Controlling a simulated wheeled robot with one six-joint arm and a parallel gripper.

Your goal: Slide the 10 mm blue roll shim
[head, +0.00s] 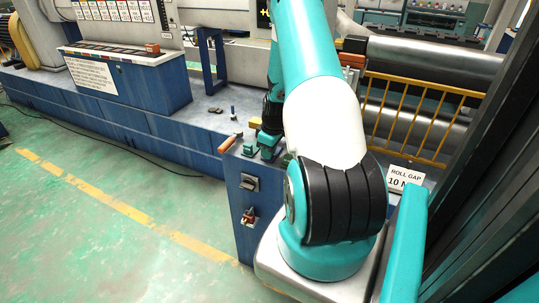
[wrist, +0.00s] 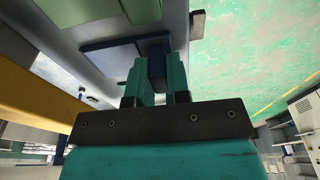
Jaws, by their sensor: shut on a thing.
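My gripper (wrist: 157,92) has teal fingers, and they are shut on a dark blue block-like piece, which I take to be the blue roll shim (wrist: 157,65). In the wrist view the piece stands between the fingertips, against or very near a wider flat blue part (wrist: 110,45); I cannot tell whether they touch. In the head view my gripper (head: 267,143) is low over the near end of the blue machine bed, partly hidden by my arm. The shim cannot be made out clearly there. A "ROLL GAP 10 M..." sign (head: 405,178) stands right of my arm, partly hidden.
A yellow guard rail (head: 420,100) fronts large metal rollers (head: 435,60) on the right. An orange-handled tool (head: 230,142) and a small green block (head: 248,150) lie left of my gripper. A switch panel (head: 249,182) is below. Green floor (head: 110,210) is open at left.

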